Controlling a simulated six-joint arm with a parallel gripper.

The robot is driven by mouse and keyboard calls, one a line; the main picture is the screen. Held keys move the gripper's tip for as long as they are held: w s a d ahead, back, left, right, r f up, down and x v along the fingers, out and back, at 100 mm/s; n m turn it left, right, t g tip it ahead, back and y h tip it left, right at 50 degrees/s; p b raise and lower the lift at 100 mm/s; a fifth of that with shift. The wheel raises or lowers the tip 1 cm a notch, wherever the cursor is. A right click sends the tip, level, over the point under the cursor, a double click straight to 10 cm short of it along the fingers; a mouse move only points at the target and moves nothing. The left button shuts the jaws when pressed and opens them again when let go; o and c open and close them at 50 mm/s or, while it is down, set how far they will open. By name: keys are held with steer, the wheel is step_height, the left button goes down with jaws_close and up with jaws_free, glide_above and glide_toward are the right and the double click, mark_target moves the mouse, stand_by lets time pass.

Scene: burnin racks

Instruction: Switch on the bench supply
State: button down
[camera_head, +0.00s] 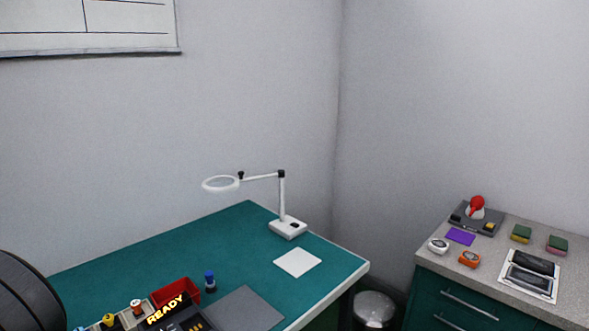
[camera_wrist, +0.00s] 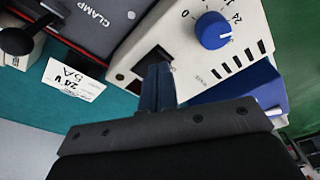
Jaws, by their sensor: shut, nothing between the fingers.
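The bench supply (camera_wrist: 188,72) is a cream box in the wrist view, with a blue knob (camera_wrist: 213,30) marked 0 and 24. A dark rectangular recess or rocker (camera_wrist: 152,58) sits in its face, left of the knob. My gripper (camera_wrist: 158,72) is shut and empty, its fingertips in front of the dark rectangle and partly hiding it. I cannot tell whether they touch it, or which way any rocker is set. I cannot make out the supply or my gripper in the head view.
In the wrist view, a grey CLAMP unit (camera_wrist: 100,30), a black knob (camera_wrist: 15,40) and a 24 V 5A card (camera_wrist: 73,80) are close by. In the head view, a READY display (camera_head: 166,311), red bin (camera_head: 177,292) and magnifier lamp (camera_head: 287,228) stand on the green bench (camera_head: 130,262).

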steer(key=shift+f, duration=0.35)
steer(key=shift+r, duration=3.5)
step_height(320, 180, down, 7)
steer(key=shift+r, duration=0.2)
